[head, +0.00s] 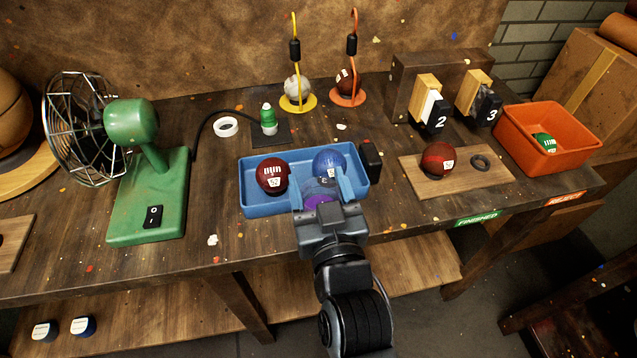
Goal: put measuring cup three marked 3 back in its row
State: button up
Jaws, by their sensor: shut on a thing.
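A dark tag marked 3 (491,112) is at the right wooden block on the brown stand (403,85) at the back right. A similar one marked 2 (437,118) is at the block to its left. I cannot make out a clear measuring cup. My gripper (321,190) is over the blue tray (250,206), with its fingers set apart around a purple thing (320,202). It appears shut on that thing, which is mostly hidden by the gripper. A blue ball (330,163) is just beyond the fingers, in the tray.
A dark red ball (272,174) lies in the tray's left part. A green fan (135,160) stands left. A wooden board (412,176) with a red ball (438,157) and an orange bin (525,150) are right. Two hooked stands (299,104) (347,99) are behind.

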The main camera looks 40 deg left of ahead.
jog(key=shift+f, duration=0.2)
jog(key=o, duration=1.2)
jog(key=shift+r, duration=0.1)
jog(key=shift+r, duration=0.15)
jog(key=shift+s+d, duration=0.2)
jog(key=shift+d, duration=0.05)
jog(key=b+v, duration=0.1)
jog(key=v, duration=1)
jog(key=shift+s+d, duration=0.15)
jog(key=shift+s, duration=0.05)
